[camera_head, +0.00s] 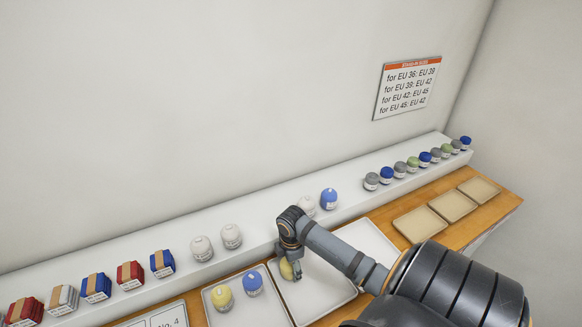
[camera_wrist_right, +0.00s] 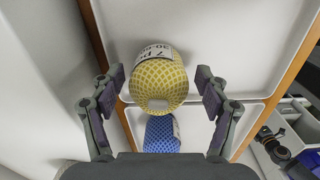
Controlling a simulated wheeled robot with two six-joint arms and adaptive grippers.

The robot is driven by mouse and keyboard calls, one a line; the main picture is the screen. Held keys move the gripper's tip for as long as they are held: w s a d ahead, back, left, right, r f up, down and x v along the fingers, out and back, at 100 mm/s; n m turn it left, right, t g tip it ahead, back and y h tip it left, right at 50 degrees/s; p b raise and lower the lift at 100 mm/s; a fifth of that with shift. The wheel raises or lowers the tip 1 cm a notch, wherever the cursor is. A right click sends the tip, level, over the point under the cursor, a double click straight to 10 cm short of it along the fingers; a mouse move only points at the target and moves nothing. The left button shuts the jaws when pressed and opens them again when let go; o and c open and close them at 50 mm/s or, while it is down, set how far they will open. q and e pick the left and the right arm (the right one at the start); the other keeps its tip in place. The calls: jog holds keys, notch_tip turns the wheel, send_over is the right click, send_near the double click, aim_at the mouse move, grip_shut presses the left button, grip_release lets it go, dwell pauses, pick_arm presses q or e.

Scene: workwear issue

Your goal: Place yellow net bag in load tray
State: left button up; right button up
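A yellow net bag (camera_head: 286,269) with a white label is at my right gripper (camera_head: 292,272), over or in the left part of a white tray (camera_head: 325,300). In the right wrist view the yellow net bag (camera_wrist_right: 160,85) sits between the fingers of the right gripper (camera_wrist_right: 160,82), which stand apart with gaps on both sides. Whether the bag rests on the tray floor is unclear. Another yellow bag (camera_head: 222,298) and a blue bag (camera_head: 252,281) are in the tray to the left (camera_head: 238,315). Which tray is the load tray is not marked. My left gripper is out of view.
A white ledge (camera_head: 120,250) along the wall carries red, white and blue bundles and several round bags. Another white tray (camera_head: 375,240) and beige trays (camera_head: 420,224) lie to the right on the wooden top. A sign (camera_head: 408,88) hangs on the wall.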

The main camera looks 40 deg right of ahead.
notch_tip(320, 180, up, 12)
jog(key=b, duration=0.1)
jog(key=shift+s+r, duration=0.15)
jog(key=shift+r, duration=0.05)
dwell(0.3)
jog(key=shift+f, duration=0.1)
dwell(0.4)
